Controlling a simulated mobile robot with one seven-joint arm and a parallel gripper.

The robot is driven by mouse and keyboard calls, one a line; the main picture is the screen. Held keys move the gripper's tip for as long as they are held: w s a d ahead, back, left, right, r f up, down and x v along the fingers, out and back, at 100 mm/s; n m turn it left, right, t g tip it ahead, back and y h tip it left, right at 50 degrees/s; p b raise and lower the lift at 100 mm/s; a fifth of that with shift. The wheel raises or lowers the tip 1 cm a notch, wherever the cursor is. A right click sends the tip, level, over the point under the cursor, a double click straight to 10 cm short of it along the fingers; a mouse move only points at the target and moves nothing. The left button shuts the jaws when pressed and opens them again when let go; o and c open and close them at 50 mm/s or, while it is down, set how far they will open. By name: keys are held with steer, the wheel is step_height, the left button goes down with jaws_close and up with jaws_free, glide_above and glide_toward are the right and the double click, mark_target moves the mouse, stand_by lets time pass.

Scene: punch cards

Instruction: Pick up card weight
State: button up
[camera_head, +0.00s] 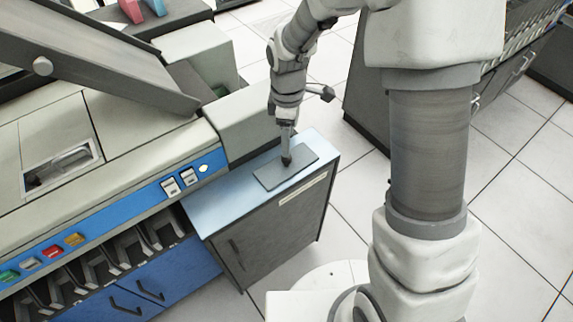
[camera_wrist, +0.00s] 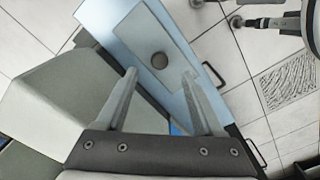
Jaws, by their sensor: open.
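The card weight (camera_head: 268,178) is a flat grey rectangular plate with a small dark round knob. It lies on the light blue top of a low cabinet (camera_head: 222,208). In the wrist view the card weight (camera_wrist: 143,32) shows its knob between my fingertips in the picture. My gripper (camera_head: 287,150) points down over the plate, at the knob. In the wrist view my gripper (camera_wrist: 160,74) is open, with one finger on each side of the knob. I cannot tell the exact height of the fingertips above the plate.
A large grey and blue card machine (camera_head: 130,195) with coloured buttons and card slots stands left of the cabinet. Its raised grey block (camera_head: 245,128) borders the cabinet top. Another dark cabinet (camera_head: 385,125) stands behind my arm. White tiled floor is clear on the right.

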mark_target(287, 162)
step_height(287, 162, down, 8)
steer(key=shift+a+f+b, duration=0.1)
steer(key=shift+b, duration=0.65)
jaws_close()
stand_by(1.1)
